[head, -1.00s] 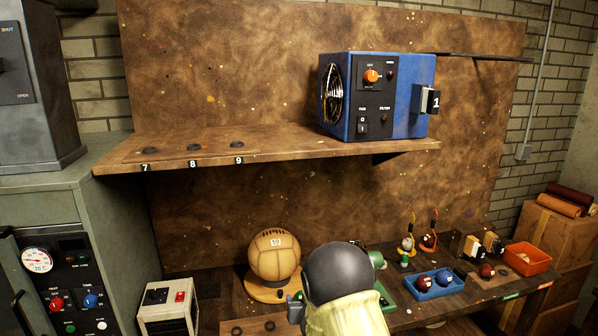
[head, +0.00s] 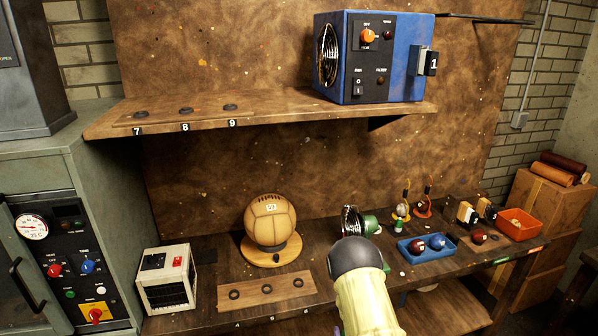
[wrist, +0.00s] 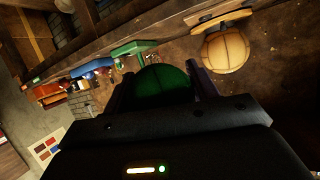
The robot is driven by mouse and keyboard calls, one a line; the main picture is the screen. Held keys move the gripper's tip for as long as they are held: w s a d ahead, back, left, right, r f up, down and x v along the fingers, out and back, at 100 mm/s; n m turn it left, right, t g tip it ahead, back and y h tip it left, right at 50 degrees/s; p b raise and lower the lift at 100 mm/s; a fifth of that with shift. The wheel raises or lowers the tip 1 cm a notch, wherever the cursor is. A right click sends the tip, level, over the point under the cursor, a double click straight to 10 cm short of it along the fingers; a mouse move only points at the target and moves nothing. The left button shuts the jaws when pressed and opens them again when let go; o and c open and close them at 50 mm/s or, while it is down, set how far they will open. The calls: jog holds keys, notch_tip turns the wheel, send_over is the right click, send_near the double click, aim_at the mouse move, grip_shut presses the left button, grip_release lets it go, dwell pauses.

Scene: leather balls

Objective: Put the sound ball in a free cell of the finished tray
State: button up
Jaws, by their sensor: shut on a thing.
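In the wrist view my gripper (wrist: 160,76) is shut on a dark green ball (wrist: 163,86), with a finger on each side of it. In the head view my arm hides the fingers and the held ball. A blue tray (head: 428,256) on the bench holds a dark red ball (head: 417,246) and a blue ball (head: 437,241); it also shows in the wrist view (wrist: 92,67). A green tray (wrist: 132,48) shows beyond the gripper in the wrist view. I cannot read which tray is the finished one.
A large tan ball (head: 270,220) sits on a round wooden stand. A wooden board (head: 265,291) with three dark rings lies in front. An orange bin (head: 519,226) stands at the right. Above is a shelf (head: 270,119) with a blue machine (head: 375,60).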

jog(key=s+f, duration=0.6)
jog(key=f, duration=0.5)
jog(key=shift+w, duration=0.1)
